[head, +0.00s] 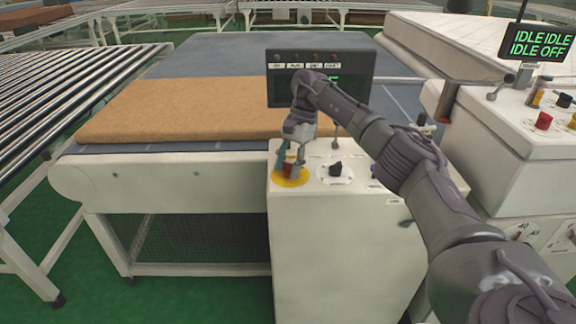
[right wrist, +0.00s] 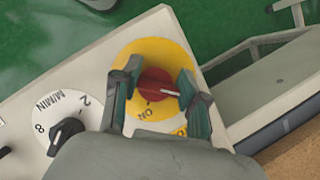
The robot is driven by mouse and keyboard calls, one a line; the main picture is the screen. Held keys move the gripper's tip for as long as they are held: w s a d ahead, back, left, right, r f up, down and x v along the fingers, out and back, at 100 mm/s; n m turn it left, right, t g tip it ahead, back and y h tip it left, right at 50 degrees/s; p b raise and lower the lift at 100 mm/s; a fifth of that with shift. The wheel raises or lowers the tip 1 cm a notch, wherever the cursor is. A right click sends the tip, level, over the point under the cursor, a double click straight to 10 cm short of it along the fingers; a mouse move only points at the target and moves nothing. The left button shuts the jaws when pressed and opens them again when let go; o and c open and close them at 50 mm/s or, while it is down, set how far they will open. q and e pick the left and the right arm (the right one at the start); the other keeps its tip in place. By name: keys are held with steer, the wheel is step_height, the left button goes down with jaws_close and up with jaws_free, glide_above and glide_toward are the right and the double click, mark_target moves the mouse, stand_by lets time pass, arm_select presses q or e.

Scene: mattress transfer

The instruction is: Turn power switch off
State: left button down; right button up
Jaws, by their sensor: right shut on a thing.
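The power switch is a red rotary knob (right wrist: 154,88) on a round yellow plate (right wrist: 150,54) with an "ON" label. It sits at the left of the white control box top, and the plate also shows in the head view (head: 291,181). A white mark on the knob points to the right in the right wrist view, away from the label. My right gripper (right wrist: 157,92) reaches down with its two fingers on either side of the knob, shut on it. In the head view my right gripper (head: 288,163) hides most of the knob. My left gripper is not in view.
A black dial (head: 336,170) is to the right of the yellow plate. A dark display panel (head: 285,92) stands behind the box, partly covered by my arm. A brown mattress (head: 180,108) lies on the conveyor to the left. Another control box (head: 500,120) stands at the right.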

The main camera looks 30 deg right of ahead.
steer(key=shift+r, duration=0.1)
steer(key=o, duration=1.2)
steer(key=shift+c, duration=0.2)
steer(key=v, duration=1.1)
steer(key=shift+d+r, duration=0.25)
steer(key=shift+r, duration=0.1)
